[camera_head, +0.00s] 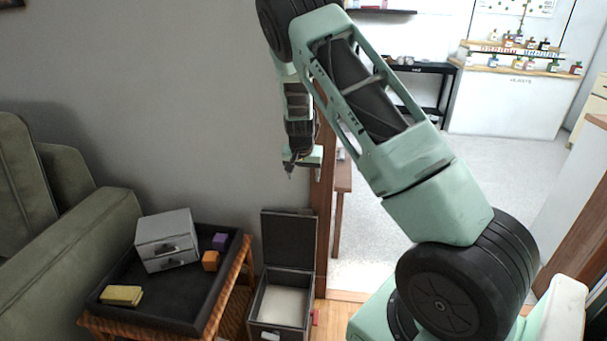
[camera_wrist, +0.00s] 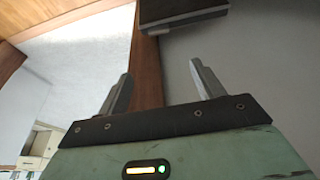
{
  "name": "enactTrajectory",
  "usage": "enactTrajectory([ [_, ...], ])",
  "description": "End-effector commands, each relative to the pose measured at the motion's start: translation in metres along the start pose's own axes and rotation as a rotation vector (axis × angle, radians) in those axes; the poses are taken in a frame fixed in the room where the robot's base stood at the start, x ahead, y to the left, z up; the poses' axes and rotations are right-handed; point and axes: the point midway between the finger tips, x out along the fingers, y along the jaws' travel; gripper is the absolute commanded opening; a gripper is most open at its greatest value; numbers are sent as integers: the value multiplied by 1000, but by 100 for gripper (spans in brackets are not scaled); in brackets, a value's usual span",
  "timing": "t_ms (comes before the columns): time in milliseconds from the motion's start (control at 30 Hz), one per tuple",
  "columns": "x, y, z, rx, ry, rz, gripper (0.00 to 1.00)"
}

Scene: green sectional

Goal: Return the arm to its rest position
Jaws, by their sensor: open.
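My arm is raised and bent, with its upper link across the middle right of the head view. My gripper (camera_wrist: 158,90) shows in the wrist view with its two fingers wide apart and nothing between them. In the head view my gripper (camera_head: 290,170) hangs in front of the grey wall, above the open box and close to the brown door post. Part of it is hard to make out there.
A black tray (camera_head: 196,322) on a wooden table holds a grey drawer box (camera_head: 166,240), a yellow block (camera_head: 121,295), an orange block (camera_head: 210,261) and a purple block (camera_head: 220,241). An open box (camera_head: 288,250) stands beside it. A green sofa (camera_head: 70,240) is left. A doorway opens right.

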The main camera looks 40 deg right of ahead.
Motion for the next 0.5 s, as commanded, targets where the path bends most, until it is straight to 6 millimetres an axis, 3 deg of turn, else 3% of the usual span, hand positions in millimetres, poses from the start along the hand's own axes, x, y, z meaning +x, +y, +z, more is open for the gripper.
enactTrajectory([
  [367, 0, 0, 0, -1, 1, 0, 67],
  [500, -10, -15, 13, -30, -19, -25, 67],
])
